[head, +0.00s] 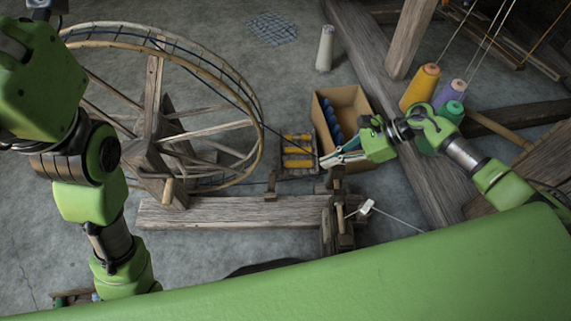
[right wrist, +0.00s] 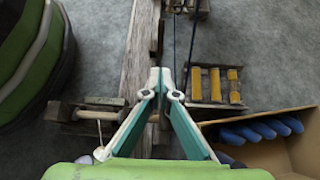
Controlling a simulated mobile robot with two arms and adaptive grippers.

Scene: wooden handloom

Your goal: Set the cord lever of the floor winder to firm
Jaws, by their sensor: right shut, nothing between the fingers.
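The floor winder has a large spoked wheel (head: 258,130) at the left of the head view and a long wooden base beam (head: 225,212). A dark cord (head: 272,128) runs from the wheel to the winder's wooden head end (head: 341,232). A small wooden upright (head: 272,182) stands on the beam; I cannot tell surely which part is the cord lever. My right gripper (head: 323,161) is just above the head end. In the right wrist view (right wrist: 161,74), its fingertips are together and empty, over the beam. My left gripper is outside the head view; only its arm shows.
An open cardboard box (head: 353,98) with blue bobbins and a rack (head: 288,173) with yellow bobbins stand close behind my right gripper. Orange, purple and green cones stand near my right arm, beside a heavy timber (head: 365,62).

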